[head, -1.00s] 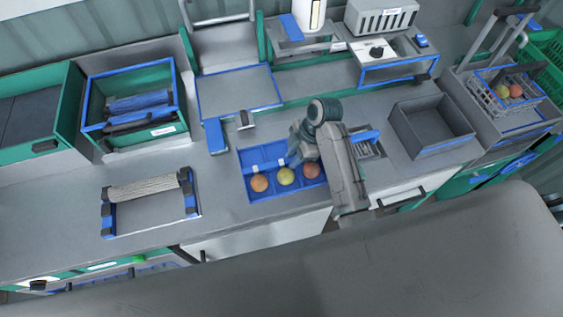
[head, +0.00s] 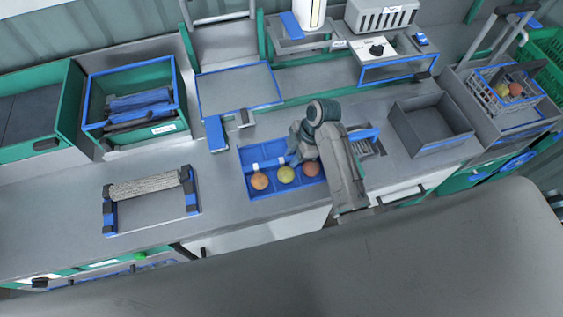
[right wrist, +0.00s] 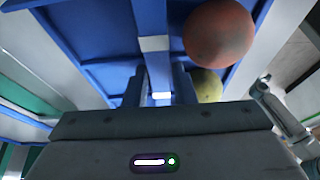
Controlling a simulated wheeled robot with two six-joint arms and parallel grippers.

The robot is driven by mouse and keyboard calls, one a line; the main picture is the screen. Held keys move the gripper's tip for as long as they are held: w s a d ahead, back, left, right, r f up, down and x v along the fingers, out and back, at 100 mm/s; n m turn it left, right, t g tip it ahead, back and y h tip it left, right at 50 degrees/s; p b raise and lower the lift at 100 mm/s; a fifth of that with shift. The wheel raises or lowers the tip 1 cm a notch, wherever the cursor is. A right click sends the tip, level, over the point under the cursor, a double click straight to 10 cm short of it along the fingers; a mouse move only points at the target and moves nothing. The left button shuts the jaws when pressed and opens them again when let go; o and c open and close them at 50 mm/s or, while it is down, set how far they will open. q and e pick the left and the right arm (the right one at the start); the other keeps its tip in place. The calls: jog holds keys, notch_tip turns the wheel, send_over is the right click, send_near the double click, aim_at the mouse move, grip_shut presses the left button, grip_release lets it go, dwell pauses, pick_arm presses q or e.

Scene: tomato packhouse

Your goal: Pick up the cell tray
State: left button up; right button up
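The cell tray (head: 242,163) is blue, with dividers and white marks. It lies flat on the counter and holds an orange tomato (head: 259,181), a yellow-green tomato (head: 286,174) and a red tomato (head: 311,169) in its front cells. My right gripper (head: 294,160) is at the tray's middle, behind the tomatoes. In the right wrist view its two fingers (right wrist: 158,88) stand apart on either side of a blue divider (right wrist: 156,62) with a white mark. Narrow gaps seem to show between fingers and divider. My left gripper is out of view.
A grey open bin (head: 430,145) stands right of the tray. A blue-ended holder with a pale roll (head: 146,186) lies to the left. Behind are a blue-edged board (head: 240,90) and a scale-like stand (head: 398,70). Counter is free between holder and tray.

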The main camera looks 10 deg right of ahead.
grip_shut()
